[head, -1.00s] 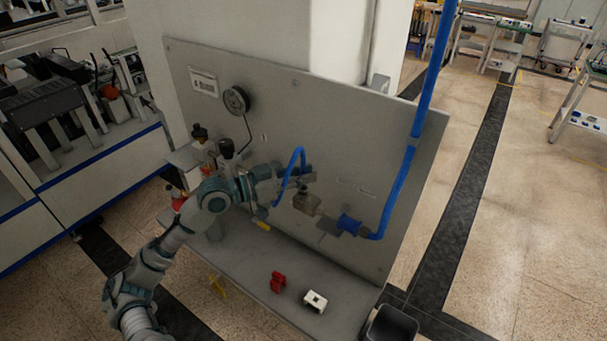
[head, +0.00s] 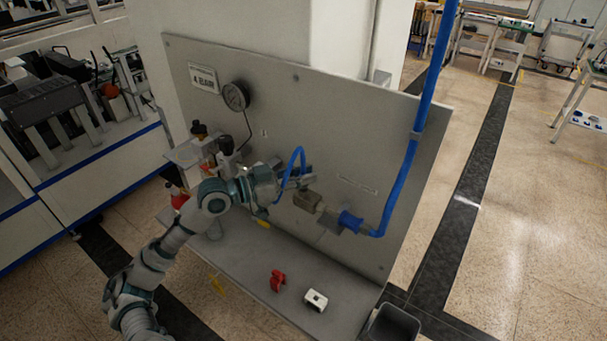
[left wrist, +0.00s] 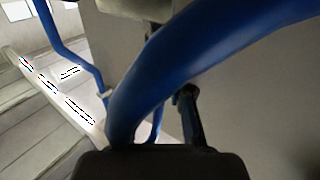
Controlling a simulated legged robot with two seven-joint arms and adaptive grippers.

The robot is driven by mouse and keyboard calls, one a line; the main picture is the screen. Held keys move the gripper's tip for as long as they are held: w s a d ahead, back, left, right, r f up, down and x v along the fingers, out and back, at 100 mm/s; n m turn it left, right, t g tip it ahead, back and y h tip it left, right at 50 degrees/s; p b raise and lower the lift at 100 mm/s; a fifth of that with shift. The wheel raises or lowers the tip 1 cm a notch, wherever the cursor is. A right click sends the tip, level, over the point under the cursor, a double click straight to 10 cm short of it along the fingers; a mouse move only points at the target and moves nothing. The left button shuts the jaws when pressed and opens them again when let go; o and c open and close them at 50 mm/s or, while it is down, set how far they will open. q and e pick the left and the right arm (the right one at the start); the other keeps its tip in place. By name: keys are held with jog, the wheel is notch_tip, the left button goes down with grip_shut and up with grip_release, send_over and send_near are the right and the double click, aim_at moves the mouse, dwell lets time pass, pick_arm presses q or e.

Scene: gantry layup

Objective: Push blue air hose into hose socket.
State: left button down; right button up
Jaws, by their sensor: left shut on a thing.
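The blue air hose (head: 301,156) makes a small loop above my left gripper (head: 303,181) in the head view, in front of the grey panel. The gripper is shut on the hose. In the left wrist view the hose (left wrist: 190,60) arches large across the picture, close above the dark gripper parts (left wrist: 190,118). A beige-grey block (head: 307,201) sits just right of and below the gripper, with a blue fitting (head: 350,222) to its right. I cannot tell which part is the hose socket or whether the hose end touches it. My right gripper is out of view.
The grey panel (head: 345,130) carries a round gauge (head: 235,97) and a label. A thick blue pipe (head: 411,150) runs down its right side. A red part (head: 277,281) and a white block (head: 316,299) lie on the shelf (head: 245,285). A dark bin (head: 393,325) stands lower right.

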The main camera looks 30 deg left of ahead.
pick_arm(q)
jog(key=shift+f, duration=0.35)
jog(key=c, duration=1)
grip_release()
jog(key=v, duration=1.2)
jog(key=shift+a, duration=0.1)
